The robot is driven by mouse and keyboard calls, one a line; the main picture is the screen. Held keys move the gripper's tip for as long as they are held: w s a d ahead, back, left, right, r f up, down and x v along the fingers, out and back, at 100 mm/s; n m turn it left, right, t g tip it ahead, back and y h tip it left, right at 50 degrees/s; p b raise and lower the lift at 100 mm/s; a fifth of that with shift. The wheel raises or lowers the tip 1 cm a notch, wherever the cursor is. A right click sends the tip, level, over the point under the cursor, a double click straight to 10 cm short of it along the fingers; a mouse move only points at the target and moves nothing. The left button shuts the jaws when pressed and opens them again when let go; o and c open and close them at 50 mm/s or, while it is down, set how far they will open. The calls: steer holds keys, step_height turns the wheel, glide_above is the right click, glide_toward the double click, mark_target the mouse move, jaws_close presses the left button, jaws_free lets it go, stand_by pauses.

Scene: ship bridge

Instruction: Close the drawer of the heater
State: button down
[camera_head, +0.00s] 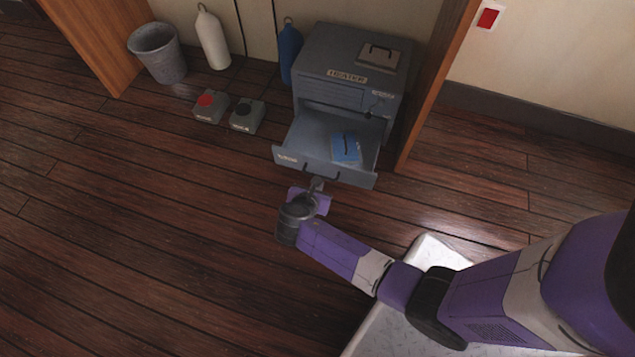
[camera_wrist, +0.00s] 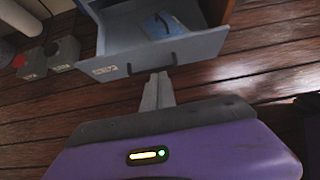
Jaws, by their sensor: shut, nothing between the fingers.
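The grey heater (camera_head: 335,75) stands on the floor against the wall, with a label on its upper front. Its lower drawer (camera_head: 289,158) is pulled well out, and a blue item with a dark handle (camera_head: 346,148) lies inside. The drawer front also shows in the wrist view (camera_wrist: 188,48), with a dark handle on it. My gripper (camera_head: 317,184) is shut and empty, just in front of the drawer front near its middle. In the wrist view its fingertips (camera_wrist: 159,76) point at the drawer front, just below the handle. I cannot tell whether they touch it.
A red-topped box (camera_head: 209,107) and a black-topped box (camera_head: 246,116) sit on the floor left of the drawer. A grey bin (camera_head: 158,53), a white bottle (camera_head: 212,38) and a blue bottle (camera_head: 289,52) stand behind. A wooden panel (camera_head: 432,85) stands right of the heater. The floor in front is clear.

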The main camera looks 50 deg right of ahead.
mark_target(330, 165)
steer(key=shift+w+d+f+b, duration=0.55)
steer(key=shift+d+f+b, duration=0.35)
steer(key=shift+d, duration=0.6)
steer(key=shift+w+d+f+b, duration=0.5)
steer(key=shift+d+f+b, duration=0.4)
steer(key=shift+d, duration=0.55)
steer(key=shift+w+d+f+b, duration=0.65)
steer(key=shift+d+b, duration=0.4)
steer(key=shift+d, duration=0.45)
steer(key=shift+s, duration=0.1)
